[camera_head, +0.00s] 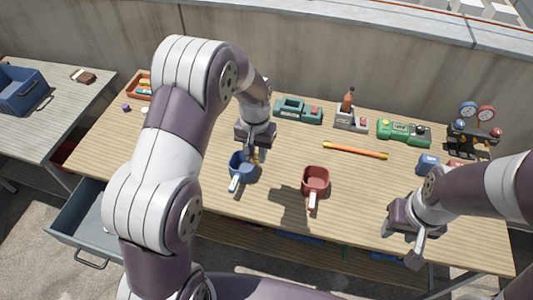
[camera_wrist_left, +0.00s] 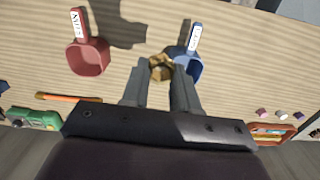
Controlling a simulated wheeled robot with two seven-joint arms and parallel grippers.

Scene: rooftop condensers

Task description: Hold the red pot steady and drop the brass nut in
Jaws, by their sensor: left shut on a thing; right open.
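The red pot (camera_head: 315,181) stands on the wooden table with its handle toward me; it also shows at the upper left of the left wrist view (camera_wrist_left: 88,58). My left gripper (camera_head: 254,152) is shut on the brass nut (camera_wrist_left: 160,68), at the far right edge of the blue pot (camera_head: 241,168). The nut shows as a small golden spot in the head view (camera_head: 256,159). In the left wrist view the nut overlaps the blue pot (camera_wrist_left: 188,66); I cannot tell whether they touch. My right gripper (camera_head: 402,244) is open and empty at the table's front right, apart from the red pot.
An orange stick (camera_head: 355,151) lies behind the red pot. A green device (camera_head: 404,132), a teal device (camera_head: 298,111) and a gauge set (camera_head: 475,125) line the back. A blue block (camera_head: 428,164) is near my right arm. The table between the pots is clear.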

